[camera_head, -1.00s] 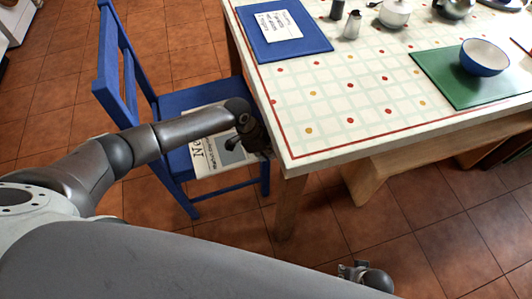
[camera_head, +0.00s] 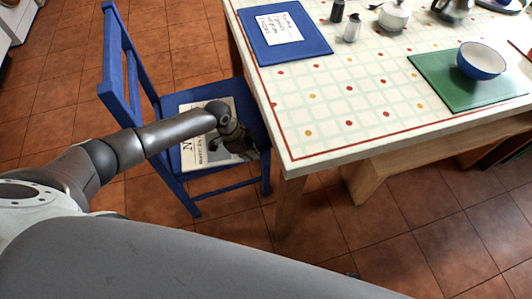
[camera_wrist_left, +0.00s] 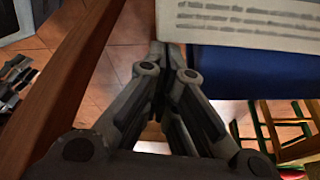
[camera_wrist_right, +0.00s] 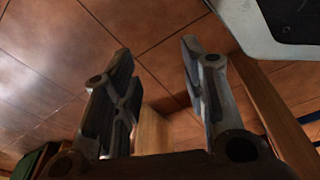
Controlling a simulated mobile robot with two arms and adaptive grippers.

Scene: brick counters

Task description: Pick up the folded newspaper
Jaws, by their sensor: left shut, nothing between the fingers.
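The folded newspaper (camera_head: 194,152), white with dark print, lies on the blue chair seat (camera_head: 180,100). My left gripper (camera_head: 246,153) is over the newspaper's right part, by the seat's edge near the table, and hides some of it. In the left wrist view the fingers (camera_wrist_left: 165,52) are shut together and empty, with their tips at the newspaper's edge (camera_wrist_left: 250,22). I cannot tell whether they touch it. My right gripper (camera_wrist_right: 155,60) is open and empty over the floor in the right wrist view; only a trace shows in the head view.
The table (camera_head: 300,152) stands close to the right of the chair, its edge near my left gripper. It holds a blue placemat (camera_head: 312,45), a green board (camera_head: 430,72) and a blue-white bowl (camera_head: 481,60). The chair's backrest (camera_head: 118,65) rises left of the seat.

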